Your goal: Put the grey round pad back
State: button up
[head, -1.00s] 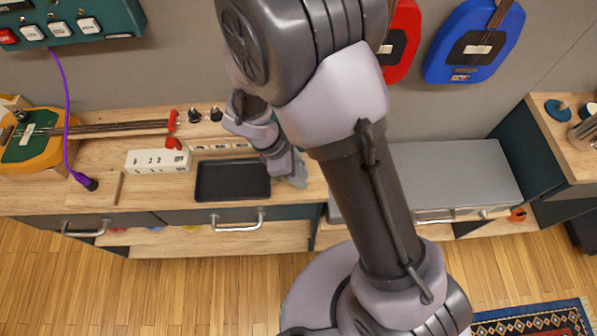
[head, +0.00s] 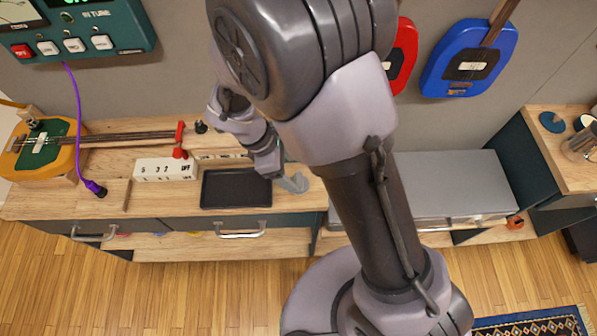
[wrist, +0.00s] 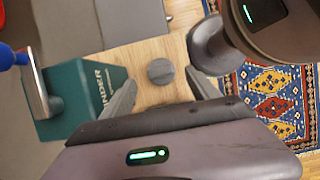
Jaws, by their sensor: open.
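The grey round pad (wrist: 160,71) lies flat on a pale wooden surface in the wrist view. It sits between and beyond the two fingertips of my gripper (wrist: 161,94). The fingers are spread, with nothing between them. In the head view my gripper (head: 290,184) hangs low over the wooden bench top, just right of the black tray (head: 236,188). My arm hides part of the bench.
A teal box (wrist: 85,92) with white lettering stands left of the pad. A white switch box (head: 165,170), purple cable (head: 80,130) and yellow-green guitar (head: 45,150) are on the bench's left. A grey flat-topped unit (head: 455,180) stands right.

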jog(key=s+d+r+m+t+y+p, duration=0.1)
jog(key=d+r+m+y, duration=0.1)
jog(key=r+m, duration=0.5)
jog(key=s+d+r+m+y, duration=0.1)
jog(key=d+r+m, duration=0.1)
jog(key=r, duration=0.8)
jog(key=s+d+r+m+t+y, duration=0.3)
jog(key=s+d+r+m+t, duration=0.2)
jog(key=s+r+m, duration=0.4)
jog(key=m, duration=0.4)
jog(key=shift+r, duration=0.4)
